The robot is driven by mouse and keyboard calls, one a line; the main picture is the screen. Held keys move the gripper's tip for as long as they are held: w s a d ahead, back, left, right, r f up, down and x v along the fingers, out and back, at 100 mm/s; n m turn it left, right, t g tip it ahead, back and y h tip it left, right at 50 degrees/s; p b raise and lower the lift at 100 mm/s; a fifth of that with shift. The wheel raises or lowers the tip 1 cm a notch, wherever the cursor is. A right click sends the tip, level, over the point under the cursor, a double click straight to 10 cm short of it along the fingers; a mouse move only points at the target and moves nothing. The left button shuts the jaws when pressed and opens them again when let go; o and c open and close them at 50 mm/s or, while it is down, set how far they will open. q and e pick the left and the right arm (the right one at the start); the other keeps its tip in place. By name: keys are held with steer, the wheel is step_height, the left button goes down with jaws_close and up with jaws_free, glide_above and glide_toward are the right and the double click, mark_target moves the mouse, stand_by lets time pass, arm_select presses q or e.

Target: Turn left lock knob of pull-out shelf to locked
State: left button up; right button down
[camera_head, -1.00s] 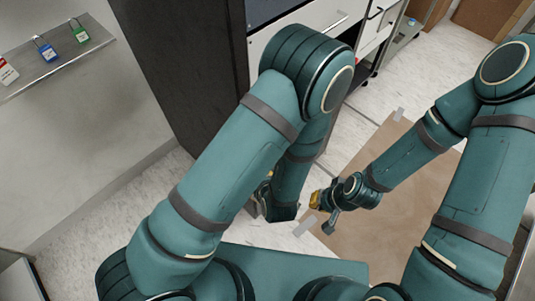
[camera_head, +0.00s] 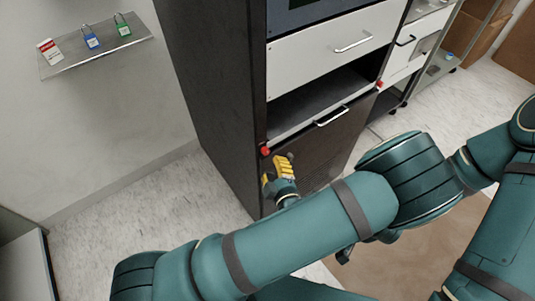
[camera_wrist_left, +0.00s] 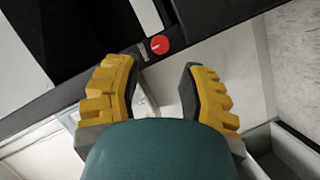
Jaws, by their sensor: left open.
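The left lock knob (camera_head: 265,150) is a small red disc at the left front corner of the pull-out shelf (camera_head: 290,134) in the dark cabinet. In the left wrist view the red knob (camera_wrist_left: 160,45) shows a short pale mark on its face. A second red knob (camera_head: 379,85) sits at the shelf's right corner. My left gripper (camera_head: 277,171), with yellow fingers, is open and empty just below the left knob. In the wrist view the knob appears beyond and between its fingertips (camera_wrist_left: 157,68), apart from them. My right gripper is mostly hidden behind my left arm.
A white drawer (camera_head: 330,46) with a handle is above the shelf opening. A dark lower front with a handle (camera_head: 331,116) is below. A wall shelf (camera_head: 75,63) holds padlocks at the left. Brown sheet (camera_head: 425,252) lies on the floor.

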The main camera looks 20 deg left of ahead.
mark_target(267, 153)
arm_select(q)
steer(key=x, duration=0.7)
steer(key=shift+w+a+b, duration=0.1)
steer(key=shift+b, duration=0.2)
steer(key=shift+o, duration=0.2)
jaws_close()
